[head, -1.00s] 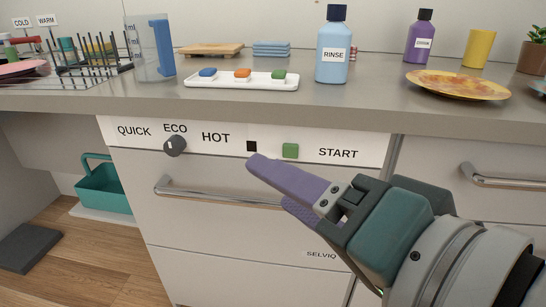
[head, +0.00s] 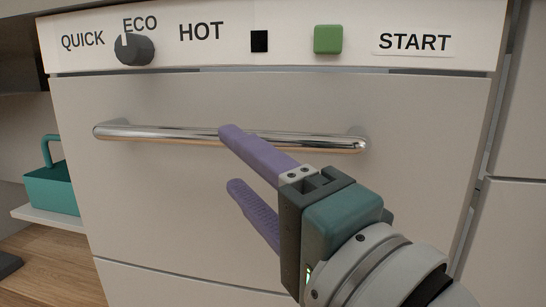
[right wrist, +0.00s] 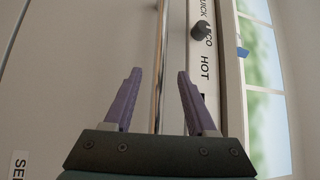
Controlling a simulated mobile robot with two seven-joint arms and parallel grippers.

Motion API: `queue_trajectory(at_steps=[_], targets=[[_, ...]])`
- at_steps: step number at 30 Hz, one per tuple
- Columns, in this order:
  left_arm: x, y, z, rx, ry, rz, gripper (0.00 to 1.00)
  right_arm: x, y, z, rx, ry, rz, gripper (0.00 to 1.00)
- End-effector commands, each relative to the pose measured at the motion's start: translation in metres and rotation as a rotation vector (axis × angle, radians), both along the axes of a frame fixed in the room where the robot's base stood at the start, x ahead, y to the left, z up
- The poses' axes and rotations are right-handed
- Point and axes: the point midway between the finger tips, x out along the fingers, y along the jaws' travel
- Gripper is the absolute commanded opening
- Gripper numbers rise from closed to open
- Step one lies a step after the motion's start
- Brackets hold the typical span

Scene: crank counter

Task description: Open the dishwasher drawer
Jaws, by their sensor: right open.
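The dishwasher drawer (head: 150,210) has a pale front that looks shut, below a white control panel. Its chrome bar handle (head: 170,132) runs across the upper part of the front. My right gripper (head: 229,158) is open and empty in front of the handle, with its upper purple finger overlapping the bar in the head view and the lower finger below it. In the right wrist view the handle (right wrist: 159,45) runs between the two spread fingers of the gripper (right wrist: 159,72). I cannot tell whether they touch it. My left gripper is not in view.
The control panel above has a dark knob (head: 136,49) with its mark near ECO, a black square (head: 259,41) and a green button (head: 328,39) beside START. A teal caddy (head: 52,190) stands at the lower left. Another cabinet front (head: 510,230) is at the right.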

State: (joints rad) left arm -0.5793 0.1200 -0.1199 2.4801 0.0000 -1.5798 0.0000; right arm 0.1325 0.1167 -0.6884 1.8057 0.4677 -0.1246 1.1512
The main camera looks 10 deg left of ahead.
Motion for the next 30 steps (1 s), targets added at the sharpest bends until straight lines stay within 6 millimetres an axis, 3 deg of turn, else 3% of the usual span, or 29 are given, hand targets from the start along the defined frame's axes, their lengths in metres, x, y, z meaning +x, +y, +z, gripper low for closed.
queue_trajectory(at_steps=[12,24,30], targets=[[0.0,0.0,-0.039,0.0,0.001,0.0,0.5,0.053,0.05,0.008,0.001,0.0,0.0,0.57],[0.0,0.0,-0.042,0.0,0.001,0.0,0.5,0.061,0.058,0.012,-0.002,0.001,0.0,0.57],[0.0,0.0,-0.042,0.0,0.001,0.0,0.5,0.061,0.058,0.012,-0.002,0.001,0.0,0.37]])
